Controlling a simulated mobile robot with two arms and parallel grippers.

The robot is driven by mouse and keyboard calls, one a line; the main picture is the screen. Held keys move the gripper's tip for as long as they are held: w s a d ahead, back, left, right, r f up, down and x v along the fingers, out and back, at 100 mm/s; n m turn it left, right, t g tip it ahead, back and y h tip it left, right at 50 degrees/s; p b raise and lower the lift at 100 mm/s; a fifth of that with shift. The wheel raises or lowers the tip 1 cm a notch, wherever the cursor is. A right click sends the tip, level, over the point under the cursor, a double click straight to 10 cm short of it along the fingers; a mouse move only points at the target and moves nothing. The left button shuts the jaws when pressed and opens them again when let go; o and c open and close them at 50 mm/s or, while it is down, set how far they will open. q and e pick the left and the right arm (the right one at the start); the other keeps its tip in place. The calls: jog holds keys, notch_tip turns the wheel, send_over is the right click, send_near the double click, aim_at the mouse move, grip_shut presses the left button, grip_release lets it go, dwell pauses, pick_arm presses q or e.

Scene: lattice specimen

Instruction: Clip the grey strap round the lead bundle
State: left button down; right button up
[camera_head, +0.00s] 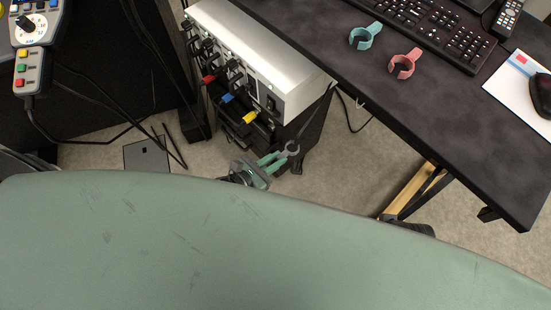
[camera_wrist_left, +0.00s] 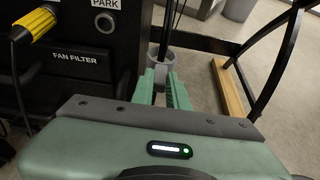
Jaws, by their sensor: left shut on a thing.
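The grey strap (camera_head: 291,148) is an open ring-shaped clip, held at the tips of my left gripper (camera_head: 279,157), whose green fingers are shut on it. In the left wrist view, the grey strap (camera_wrist_left: 160,62) sits between the green fingertips (camera_wrist_left: 167,80). The dark lead bundle (camera_head: 318,110) hangs down beside the instrument rack towards the strap. In the left wrist view, the lead bundle (camera_wrist_left: 166,36) runs down to the strap's ring. I cannot tell whether the ring is around it or only against it. My right gripper is not in view.
The rack (camera_head: 285,80) with coloured plugs stands close beside the left gripper. The dark desk (camera_head: 440,110) overhangs at the right, carrying a teal clip (camera_head: 364,38), a pink clip (camera_head: 403,66) and a keyboard (camera_head: 430,28).

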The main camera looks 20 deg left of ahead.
pick_arm(q)
jog(key=shift+w+d+r, duration=0.1)
jog(key=shift+w+d, duration=0.2)
jog(key=shift+w, duration=0.25)
dwell(0.8)
jog(key=c, duration=0.8)
grip_release()
jog(key=shift+c, duration=0.2)
jog(key=shift+s+a+r, duration=0.1)
jog(key=shift+s+a, duration=0.1)
jog(key=shift+s, duration=0.15)
jog(key=shift+s+a+r, duration=0.1)
jog(key=shift+s, duration=0.15)
jog(key=shift+p+v, duration=0.3)
jog(key=shift+v, duration=1.5)
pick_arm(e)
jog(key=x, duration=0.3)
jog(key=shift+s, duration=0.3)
